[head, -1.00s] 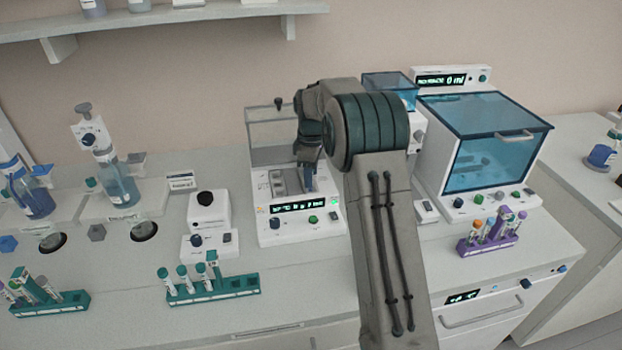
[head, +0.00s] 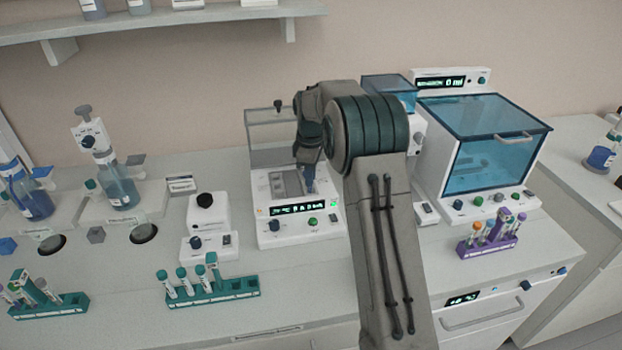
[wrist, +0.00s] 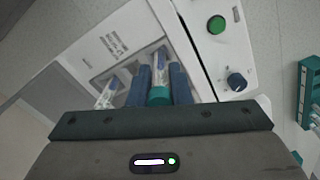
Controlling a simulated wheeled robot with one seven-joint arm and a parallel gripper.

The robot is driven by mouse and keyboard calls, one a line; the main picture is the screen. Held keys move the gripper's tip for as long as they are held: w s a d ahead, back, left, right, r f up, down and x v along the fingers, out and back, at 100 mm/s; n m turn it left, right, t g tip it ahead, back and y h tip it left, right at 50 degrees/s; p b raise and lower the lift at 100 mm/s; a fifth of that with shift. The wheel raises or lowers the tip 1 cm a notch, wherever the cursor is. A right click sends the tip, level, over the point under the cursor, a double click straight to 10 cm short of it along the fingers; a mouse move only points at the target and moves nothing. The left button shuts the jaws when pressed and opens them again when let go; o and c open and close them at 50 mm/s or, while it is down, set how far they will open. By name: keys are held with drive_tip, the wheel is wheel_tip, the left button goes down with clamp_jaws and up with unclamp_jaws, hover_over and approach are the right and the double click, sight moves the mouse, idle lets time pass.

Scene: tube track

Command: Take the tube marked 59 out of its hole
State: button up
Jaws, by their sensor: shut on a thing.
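My gripper (wrist: 158,88) is shut on a tube (wrist: 160,62) with a teal cap, which stands between its two blue fingers. No number on this tube can be read. In the head view my gripper (head: 310,180) is over the sample block of a white machine (head: 322,226) with a raised clear lid. The wrist view also shows this machine (wrist: 235,45), with its green button and dark blue knob. Whether the tube's lower end is in a hole or clear of it cannot be told. A second tube (wrist: 108,93) sits left of the left finger.
A teal rack (head: 240,287) with several tubes stands at the front, and another teal rack (head: 65,307) is at far left. A purple rack (head: 488,245) stands right of my arm. The raised lid (head: 272,130) is behind my gripper. The front counter is mostly clear.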

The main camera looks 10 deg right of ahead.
drive_tip(key=s+d+r+b, duration=0.3)
drive_tip(key=s+d+r, duration=0.4)
drive_tip(key=s+r, duration=0.2)
drive_tip(key=shift+d+r+b, duration=0.15)
drive_tip(key=shift+r+b, duration=0.2)
drive_tip(key=shift+r, duration=0.2)
wheel_tip(320, 180, up, 5)
drive_tip(key=p, duration=0.4)
drive_tip(key=shift+p, duration=0.3)
drive_tip(key=shift+s, duration=0.1)
